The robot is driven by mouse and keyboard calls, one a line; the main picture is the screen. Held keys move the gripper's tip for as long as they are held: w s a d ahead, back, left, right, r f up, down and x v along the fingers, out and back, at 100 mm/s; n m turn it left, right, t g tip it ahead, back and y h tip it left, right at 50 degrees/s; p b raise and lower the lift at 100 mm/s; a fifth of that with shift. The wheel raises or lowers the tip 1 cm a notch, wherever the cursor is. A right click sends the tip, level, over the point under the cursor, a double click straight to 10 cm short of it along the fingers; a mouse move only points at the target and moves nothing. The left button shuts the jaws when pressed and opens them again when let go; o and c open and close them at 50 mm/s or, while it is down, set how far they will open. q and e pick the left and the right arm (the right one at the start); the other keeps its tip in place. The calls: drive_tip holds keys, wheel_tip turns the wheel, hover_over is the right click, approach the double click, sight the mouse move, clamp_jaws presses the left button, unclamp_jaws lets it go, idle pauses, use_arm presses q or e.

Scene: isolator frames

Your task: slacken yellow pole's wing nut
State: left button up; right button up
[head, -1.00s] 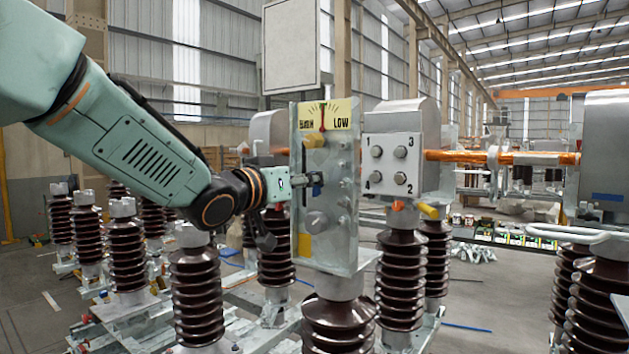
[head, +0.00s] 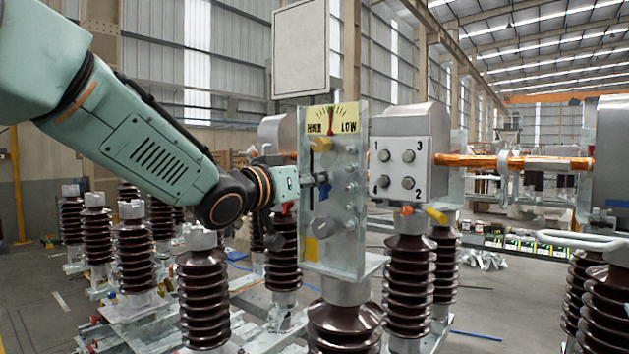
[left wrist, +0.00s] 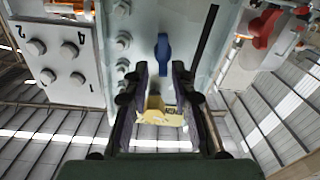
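The tall metal panel (head: 345,215) carries a yellow patch (head: 311,248) low down and a yellow gauge plate (head: 333,119) reading LOW on top. A yellow knob (head: 321,144) sits under the plate. A blue wing nut (head: 325,190) sits mid-panel and shows upright in the left wrist view (left wrist: 163,55). My left gripper (head: 318,180) is at the panel face. In the left wrist view its fingers (left wrist: 162,72) are apart, one on each side of the wing nut's near end; contact cannot be told. My right gripper is not in view.
A box with numbered bolts (head: 402,165) stands right of the panel, with an orange bar (head: 475,161) running right from it. Brown ribbed insulators (head: 204,298) stand around and below. Bolts (left wrist: 122,65) line the panel beside the fingers.

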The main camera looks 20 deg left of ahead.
use_arm(q)
drive_tip(key=shift+s+a, duration=0.15)
drive_tip(key=shift+a, duration=0.1)
drive_tip(key=shift+c, duration=0.7)
drive_tip(key=shift+f, duration=0.1)
drive_tip(key=shift+c, duration=0.8)
drive_tip(key=shift+w+d+f, duration=0.1)
drive_tip(key=shift+w+d, duration=0.15)
drive_tip(key=shift+w, duration=0.1)
clamp_jaws()
drive_tip(key=shift+a+f, duration=0.1)
